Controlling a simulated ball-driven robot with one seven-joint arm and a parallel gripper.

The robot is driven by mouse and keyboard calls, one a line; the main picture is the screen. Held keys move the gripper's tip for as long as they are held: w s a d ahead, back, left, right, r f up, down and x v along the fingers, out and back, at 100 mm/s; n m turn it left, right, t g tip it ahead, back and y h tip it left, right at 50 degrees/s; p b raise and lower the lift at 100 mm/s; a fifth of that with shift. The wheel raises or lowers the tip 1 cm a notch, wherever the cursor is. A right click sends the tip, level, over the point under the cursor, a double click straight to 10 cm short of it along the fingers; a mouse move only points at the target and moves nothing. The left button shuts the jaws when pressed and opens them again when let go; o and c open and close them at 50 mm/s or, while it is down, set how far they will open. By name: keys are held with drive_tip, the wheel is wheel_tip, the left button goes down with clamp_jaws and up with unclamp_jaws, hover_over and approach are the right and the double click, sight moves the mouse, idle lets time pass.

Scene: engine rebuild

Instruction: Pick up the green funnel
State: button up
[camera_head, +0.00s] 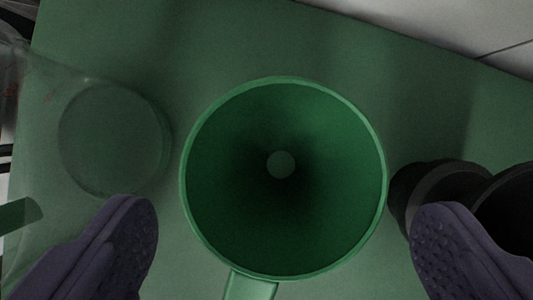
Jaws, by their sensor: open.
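The green funnel (325,215) stands mouth up in the middle of the camera_head view. I look straight down into it and see the small round outlet at its bottom. A green tab or handle (250,287) sticks out from its rim toward the bottom edge of the picture. My gripper (285,235) is open. Its two dark purple fingers are at the lower left and lower right, one to each side of the funnel, apart from it in the picture. I cannot tell their height relative to the rim.
A clear round container (115,138) stands left of the funnel. Dark cylindrical parts (440,188) stand close on the right, partly behind my right finger. The green surface (240,45) is clear above the funnel, with its edge at the upper right beside a pale tiled floor (460,25).

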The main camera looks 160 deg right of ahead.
sight(282, 134)
drive_tip(key=x, duration=0.4)
drive_tip(key=shift+w+a+b, duration=0.1)
drive_tip(key=shift+b, duration=0.2)
drive_tip(key=shift+r, duration=0.1)
drive_tip(key=shift+c, duration=0.2)
drive_tip(key=c, duration=0.6)
drive_tip(key=shift+c, duration=0.2)
drive_tip(key=shift+r, duration=0.15)
